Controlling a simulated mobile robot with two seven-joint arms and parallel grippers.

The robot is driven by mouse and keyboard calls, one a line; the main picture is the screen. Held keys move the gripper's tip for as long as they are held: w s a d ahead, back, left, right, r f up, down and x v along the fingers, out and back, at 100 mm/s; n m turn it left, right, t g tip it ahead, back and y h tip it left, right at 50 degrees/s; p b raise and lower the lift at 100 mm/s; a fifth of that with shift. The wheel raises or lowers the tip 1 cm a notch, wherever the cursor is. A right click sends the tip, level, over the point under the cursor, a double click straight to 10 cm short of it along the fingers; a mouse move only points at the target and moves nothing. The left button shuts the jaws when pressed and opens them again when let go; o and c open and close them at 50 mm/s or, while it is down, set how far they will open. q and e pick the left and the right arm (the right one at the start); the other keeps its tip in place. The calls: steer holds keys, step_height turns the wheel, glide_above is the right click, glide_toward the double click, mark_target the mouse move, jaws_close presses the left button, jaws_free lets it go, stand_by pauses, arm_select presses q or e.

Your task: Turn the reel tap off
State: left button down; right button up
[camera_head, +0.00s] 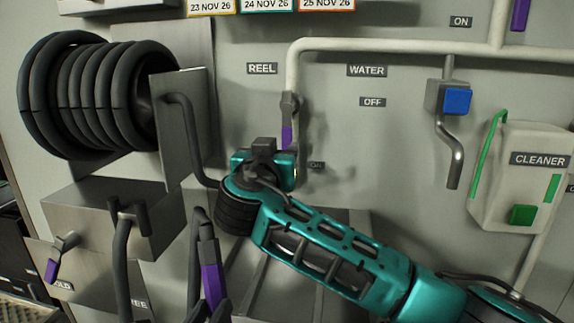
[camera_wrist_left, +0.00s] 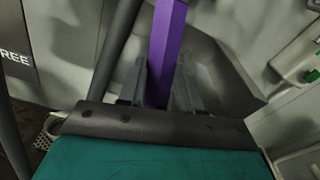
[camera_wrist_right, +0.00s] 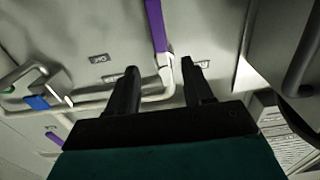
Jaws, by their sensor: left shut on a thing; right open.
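The reel tap (camera_head: 287,138) is on the pipe below the REEL label, with its purple lever hanging down along the pipe. An OFF label (camera_head: 372,101) is to its right and a partly hidden ON label (camera_head: 316,165) is lower. My right gripper (camera_head: 264,150) is in front of the lever's lower part, which it hides. In the right wrist view the open fingers (camera_wrist_right: 160,70) are empty, with the purple lever (camera_wrist_right: 157,25) beyond their tips. My left gripper (camera_head: 214,308) is shut on the purple handle (camera_wrist_left: 163,50) of the hose nozzle.
A black hose reel (camera_head: 90,95) with a metal side plate (camera_head: 182,130) stands left of the tap. A steel box (camera_head: 90,220) is below it. A blue-handled tap (camera_head: 457,101) and a cleaner container (camera_head: 525,180) are at right.

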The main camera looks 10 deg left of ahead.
mark_target(286, 135)
steer(key=w, duration=0.8)
steer(key=shift+w, duration=0.4)
steer(key=shift+w+a, duration=0.1)
steer(key=shift+w, duration=1.3)
jaws_close()
